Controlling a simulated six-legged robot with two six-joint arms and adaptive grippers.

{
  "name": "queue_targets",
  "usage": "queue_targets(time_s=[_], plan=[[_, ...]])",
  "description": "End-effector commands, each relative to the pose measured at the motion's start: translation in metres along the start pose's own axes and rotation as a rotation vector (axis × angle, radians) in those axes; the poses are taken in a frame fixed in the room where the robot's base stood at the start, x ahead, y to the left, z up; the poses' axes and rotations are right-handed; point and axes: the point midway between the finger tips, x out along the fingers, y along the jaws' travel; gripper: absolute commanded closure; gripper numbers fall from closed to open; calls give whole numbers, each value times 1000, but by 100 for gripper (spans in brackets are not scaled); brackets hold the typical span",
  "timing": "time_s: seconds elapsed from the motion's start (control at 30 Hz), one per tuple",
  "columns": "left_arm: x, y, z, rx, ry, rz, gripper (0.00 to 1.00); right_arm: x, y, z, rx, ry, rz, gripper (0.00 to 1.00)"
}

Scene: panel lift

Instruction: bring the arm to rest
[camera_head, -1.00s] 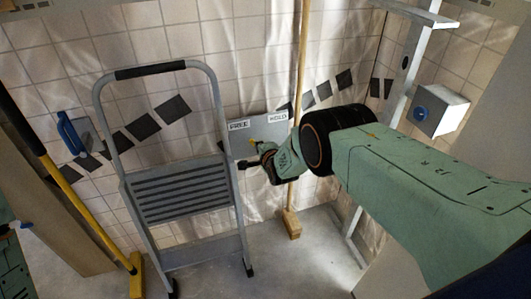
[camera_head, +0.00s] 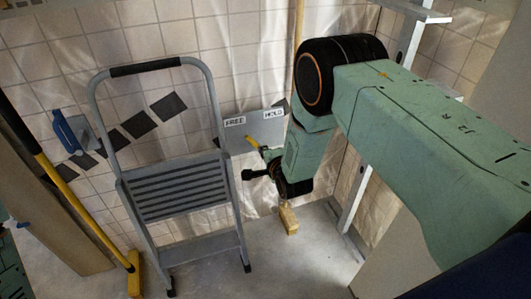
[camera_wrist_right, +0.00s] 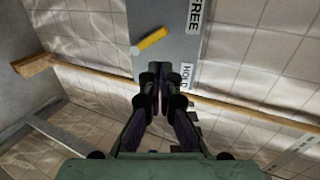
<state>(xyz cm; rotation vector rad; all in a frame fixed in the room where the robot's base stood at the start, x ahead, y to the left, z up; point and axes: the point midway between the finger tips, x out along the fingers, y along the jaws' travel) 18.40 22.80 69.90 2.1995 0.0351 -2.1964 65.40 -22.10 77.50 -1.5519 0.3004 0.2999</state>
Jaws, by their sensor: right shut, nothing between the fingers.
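My right arm comes in from the right in the head view, its green links bent at a large dark joint. My right gripper (camera_head: 248,174) is small and dark in that view, in front of the wall near the grey panel (camera_head: 262,128). In the right wrist view the right gripper (camera_wrist_right: 160,72) has its fingers together with nothing between them. The panel (camera_wrist_right: 172,14) carries the labels FREE and HOLD and a yellow lever (camera_wrist_right: 150,41) just beyond the fingertips. I cannot tell whether the fingers touch the panel. My left gripper is not in view.
A grey step ladder (camera_head: 178,190) stands left of the panel. A wooden-handled broom (camera_head: 288,218) leans behind my right arm. A yellow pole (camera_head: 75,210) and a blue-handled tool (camera_head: 70,132) are at the left. A grey metal frame (camera_head: 400,45) stands at the right. Some floor is clear.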

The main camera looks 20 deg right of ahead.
Motion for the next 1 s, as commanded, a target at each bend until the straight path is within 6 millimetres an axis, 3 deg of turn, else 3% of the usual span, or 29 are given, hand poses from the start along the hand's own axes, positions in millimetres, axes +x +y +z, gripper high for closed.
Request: queue_targets(time_s=[0.37,0.57,0.77,0.87,1.0], plan=[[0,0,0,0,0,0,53,-13,-1,0,-4,0,-2,100],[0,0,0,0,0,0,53,-15,8,0,-201,-4,31,100],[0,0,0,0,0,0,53,-60,79,-2,-613,-78,246,100],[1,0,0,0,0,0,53,-98,121,-4,-814,-161,375,100],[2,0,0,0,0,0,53,-169,178,-6,-1072,-338,555,100]])
